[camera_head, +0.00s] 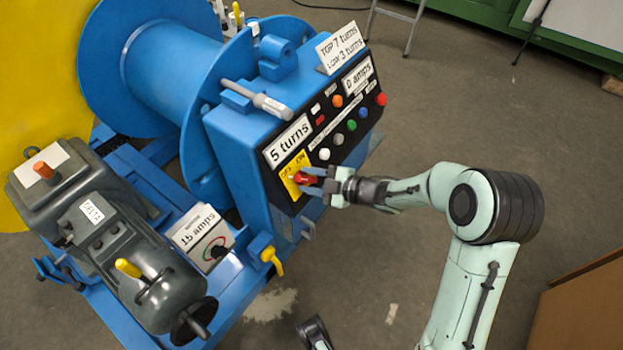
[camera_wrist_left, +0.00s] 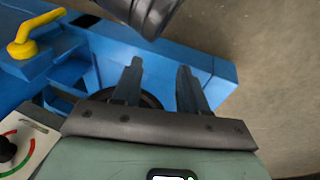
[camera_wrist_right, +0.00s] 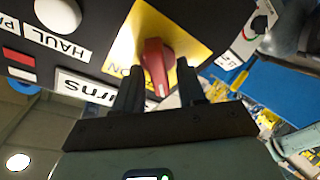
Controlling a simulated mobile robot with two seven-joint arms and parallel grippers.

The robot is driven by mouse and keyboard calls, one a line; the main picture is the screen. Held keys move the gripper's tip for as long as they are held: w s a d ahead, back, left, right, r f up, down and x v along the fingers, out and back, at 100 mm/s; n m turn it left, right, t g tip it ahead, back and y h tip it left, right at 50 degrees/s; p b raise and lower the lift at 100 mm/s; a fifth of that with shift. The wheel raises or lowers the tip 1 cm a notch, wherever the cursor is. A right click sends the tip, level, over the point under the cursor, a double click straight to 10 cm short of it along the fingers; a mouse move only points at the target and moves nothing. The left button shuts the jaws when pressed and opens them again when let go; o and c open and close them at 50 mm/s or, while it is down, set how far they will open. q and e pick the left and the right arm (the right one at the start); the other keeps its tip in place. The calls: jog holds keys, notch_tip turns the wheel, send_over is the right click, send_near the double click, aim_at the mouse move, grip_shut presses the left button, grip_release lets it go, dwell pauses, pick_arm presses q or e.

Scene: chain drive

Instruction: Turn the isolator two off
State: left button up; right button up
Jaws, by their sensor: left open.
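A red rotary knob (camera_head: 306,178) sits on a yellow plate (camera_head: 290,186) marked OFF and ON, on the blue control box's black panel; no number two is legible there. The knob shows close up in the right wrist view (camera_wrist_right: 157,62), its bar running roughly up and down. My right gripper (camera_head: 318,180) is at the knob. Its fingers (camera_wrist_right: 160,92) stand on either side of the bar with gaps visible; contact is not clear. My left gripper (camera_wrist_left: 158,75) is open and empty above the blue frame in the left wrist view.
Coloured buttons (camera_head: 351,125) line the panel beside the knob. A 15 amps box with a dial (camera_head: 217,248) and a yellow lever (camera_head: 271,258) stand below. A dark grey motor (camera_head: 150,260) is at the left.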

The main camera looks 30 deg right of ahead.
jog(key=shift+s+d, duration=0.1)
pick_arm(q)
jog(key=s+d+r+g+p, duration=0.1)
jog(key=s+d+r+p, duration=0.1)
jog(key=s, duration=0.3)
jog(key=shift+d+r+h+p, duration=0.3)
jog(key=shift+r+h+p, duration=0.1)
jog(key=shift+r+p, duration=0.25)
pick_arm(e)
jog(key=v, duration=1.3)
jog(key=shift+r, duration=0.15)
